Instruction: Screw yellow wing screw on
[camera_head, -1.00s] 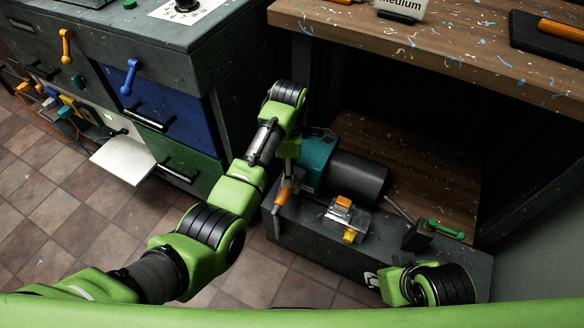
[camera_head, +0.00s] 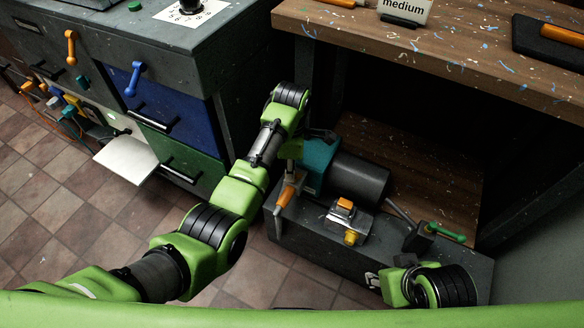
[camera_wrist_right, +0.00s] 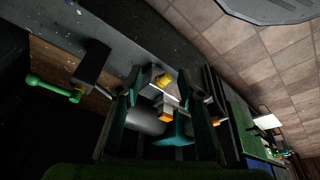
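The yellow wing screw (camera_head: 351,238) sits at the near side of a small metal and clear hinged block (camera_head: 338,218) with an orange piece (camera_head: 345,203) on top.
A wooden table (camera_head: 450,55) overhangs behind. Drawers (camera_head: 175,120) stand left; tiled floor is open between.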

